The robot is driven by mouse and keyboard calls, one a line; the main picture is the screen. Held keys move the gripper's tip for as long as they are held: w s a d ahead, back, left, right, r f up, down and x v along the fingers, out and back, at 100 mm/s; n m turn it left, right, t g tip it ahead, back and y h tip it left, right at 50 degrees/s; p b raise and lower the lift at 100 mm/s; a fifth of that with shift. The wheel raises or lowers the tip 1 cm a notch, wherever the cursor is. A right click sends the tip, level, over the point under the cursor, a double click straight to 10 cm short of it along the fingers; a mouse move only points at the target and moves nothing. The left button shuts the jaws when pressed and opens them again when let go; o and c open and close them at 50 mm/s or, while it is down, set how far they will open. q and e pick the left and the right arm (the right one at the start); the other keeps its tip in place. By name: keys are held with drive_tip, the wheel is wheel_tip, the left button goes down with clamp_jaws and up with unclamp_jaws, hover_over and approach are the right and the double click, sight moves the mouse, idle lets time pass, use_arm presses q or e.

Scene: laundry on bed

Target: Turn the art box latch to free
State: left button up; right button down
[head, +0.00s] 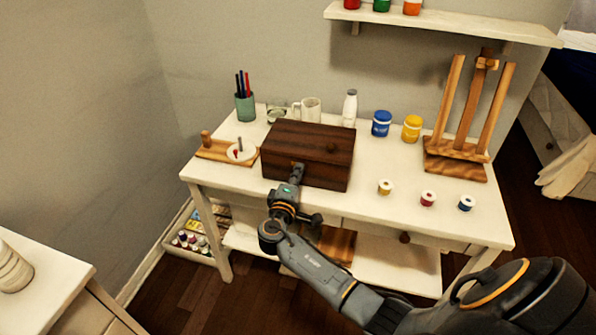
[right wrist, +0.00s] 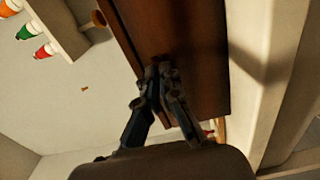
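The art box (head: 308,150) is a dark brown wooden box on the white desk, with its lid down and a round knob (head: 331,148) on top. My right gripper (head: 297,170) is at the middle of its front face. In the right wrist view its fingertips (right wrist: 160,73) come close together against the brown box (right wrist: 190,50). They look shut on the small latch there, which they mostly hide, so its angle cannot be read. My left gripper is not in view.
On the white desk (head: 390,215) stand a pen cup (head: 245,106), a mug (head: 311,108), a white bottle (head: 349,108), blue (head: 381,123) and yellow (head: 412,128) paint jars, and a wooden easel (head: 458,145). Small spools (head: 428,198) lie front right. The desk right of the box is mostly clear.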

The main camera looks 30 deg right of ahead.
drive_tip(key=shift+n, duration=0.4)
drive_tip(key=c, duration=1.6)
unclamp_jaws()
drive_tip(key=shift+o, duration=0.2)
drive_tip(key=v, duration=1.2)
